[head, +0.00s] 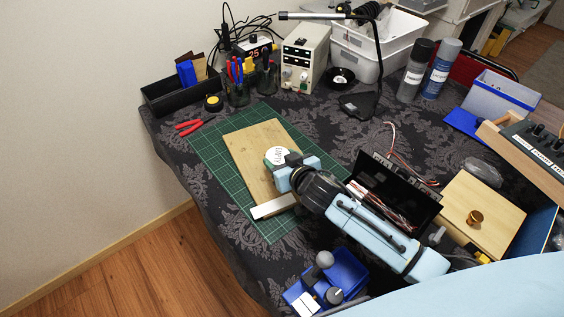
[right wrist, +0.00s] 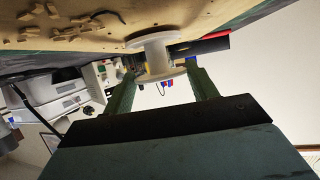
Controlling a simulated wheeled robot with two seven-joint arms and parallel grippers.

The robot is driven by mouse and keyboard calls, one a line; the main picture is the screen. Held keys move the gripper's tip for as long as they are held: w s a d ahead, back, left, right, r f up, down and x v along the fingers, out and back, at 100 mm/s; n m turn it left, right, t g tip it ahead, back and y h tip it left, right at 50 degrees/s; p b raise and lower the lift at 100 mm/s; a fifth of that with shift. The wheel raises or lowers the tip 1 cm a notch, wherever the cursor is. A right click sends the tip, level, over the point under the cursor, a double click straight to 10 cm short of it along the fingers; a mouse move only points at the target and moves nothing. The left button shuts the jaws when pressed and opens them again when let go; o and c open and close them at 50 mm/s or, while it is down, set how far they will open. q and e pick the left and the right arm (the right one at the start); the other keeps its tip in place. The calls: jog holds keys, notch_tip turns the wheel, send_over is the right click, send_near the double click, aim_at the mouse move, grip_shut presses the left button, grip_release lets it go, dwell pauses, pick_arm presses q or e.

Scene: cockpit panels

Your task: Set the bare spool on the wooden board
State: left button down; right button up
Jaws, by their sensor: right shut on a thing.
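The bare spool (head: 276,155) is white with a printed label on its upper face. My right gripper (head: 283,166) is shut on it, over the wooden board (head: 247,139). In the right wrist view the spool (right wrist: 153,52) sits between the two fingers (right wrist: 160,82), its pale core bare of wire. One flange is close to a tan wooden surface (right wrist: 205,18) at the top of that view. I cannot tell whether the spool touches the board. The gripper hides part of the board in the head view. My left gripper is not in view.
The board lies on a green cutting mat (head: 207,150), with a white strip (head: 273,207) at its near end. An open black case (head: 395,195) stands right of the mat. A copper-coloured spool (head: 475,217) is on a wooden panel (head: 470,190).

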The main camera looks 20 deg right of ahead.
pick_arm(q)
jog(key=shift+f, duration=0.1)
pick_arm(e)
jog(key=shift+f, duration=0.25)
jog(key=o, duration=0.6)
jog(key=shift+c, duration=0.2)
jog(key=o, duration=0.4)
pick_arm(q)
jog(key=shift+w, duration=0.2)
pick_arm(e)
jog(key=shift+r, duration=0.25)
jog(key=p+v, duration=0.2)
jog(key=v, duration=0.8)
jog(key=shift+s, duration=0.25)
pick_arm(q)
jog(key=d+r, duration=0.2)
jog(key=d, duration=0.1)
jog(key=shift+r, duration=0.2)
pick_arm(e)
jog(key=shift+s+d+r, duration=0.2)
jog(key=shift+s+r, duration=0.05)
jog(key=shift+s, duration=0.4)
